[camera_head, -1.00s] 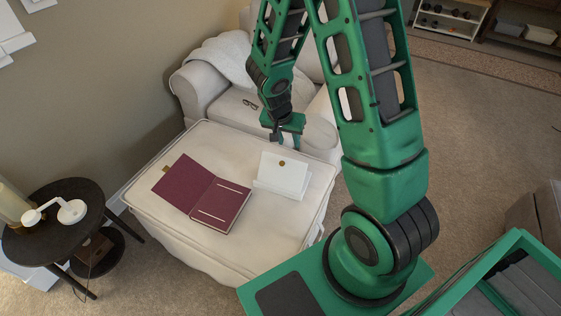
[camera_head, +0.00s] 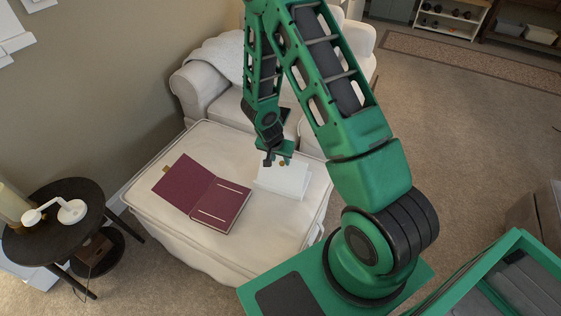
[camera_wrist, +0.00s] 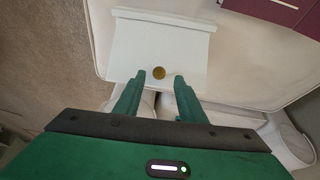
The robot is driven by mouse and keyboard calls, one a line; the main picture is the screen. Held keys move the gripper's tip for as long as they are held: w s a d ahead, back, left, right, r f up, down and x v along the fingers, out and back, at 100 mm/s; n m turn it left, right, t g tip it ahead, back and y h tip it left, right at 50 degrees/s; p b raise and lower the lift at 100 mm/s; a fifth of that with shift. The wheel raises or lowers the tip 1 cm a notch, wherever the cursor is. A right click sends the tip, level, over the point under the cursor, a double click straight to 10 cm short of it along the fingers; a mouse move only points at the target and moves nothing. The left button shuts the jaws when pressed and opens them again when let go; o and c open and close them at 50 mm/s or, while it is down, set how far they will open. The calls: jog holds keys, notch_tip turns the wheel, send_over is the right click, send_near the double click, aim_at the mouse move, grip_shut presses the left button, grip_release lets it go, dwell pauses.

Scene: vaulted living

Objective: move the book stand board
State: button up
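The book stand board (camera_head: 284,180) is a white panel with a round brass knob near its top edge and a ledge along its lower edge. It rests on the cream ottoman (camera_head: 165,218), right of the maroon book. In the wrist view the board (camera_wrist: 150,48) lies ahead of my fingers, with the brass knob (camera_wrist: 158,73) just beyond and between the fingertips. My gripper (camera_head: 277,161) is at the board's top edge, its fingers (camera_wrist: 155,80) apart with nothing seen held between them. The exact gap to the knob is hard to tell.
An open maroon book (camera_head: 212,195) lies left of the board, and its corner (camera_wrist: 272,8) shows in the wrist view. A cream armchair (camera_head: 210,80) stands behind the ottoman. A dark round side table (camera_head: 50,240) is at left. The ottoman's front is clear.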

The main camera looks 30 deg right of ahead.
aim_at(281, 173)
jog(key=shift+x, duration=1.4)
grip_shut()
